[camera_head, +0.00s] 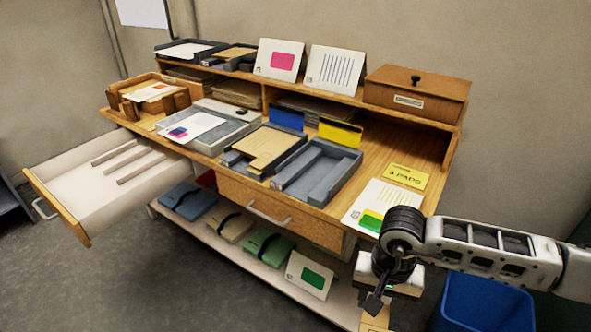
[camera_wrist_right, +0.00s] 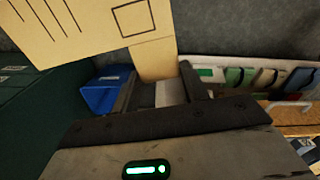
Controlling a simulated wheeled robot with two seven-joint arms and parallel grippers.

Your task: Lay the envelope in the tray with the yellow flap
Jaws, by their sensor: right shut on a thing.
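The tray with the yellow flap (camera_head: 341,133) stands at the middle right of the desk, and its grey floor (camera_head: 323,171) is bare. Beside it on the left, the tray with the blue flap (camera_head: 286,118) holds a tan envelope (camera_head: 266,146). My right gripper (camera_head: 374,302) is low in front of the desk's right end. It is shut on a tan envelope (camera_wrist_right: 98,32) with printed lines and a stamp box, seen in the right wrist view. In the head view only a bit of this envelope (camera_head: 376,320) shows below the gripper. My left gripper is not in view.
A white card with a green block (camera_head: 372,203) and a yellow note (camera_head: 406,176) lie right of the yellow-flap tray. An open drawer (camera_head: 88,193) juts out at left. The lower shelf (camera_head: 338,297) holds bundles. A blue bin (camera_head: 485,303) stands at lower right.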

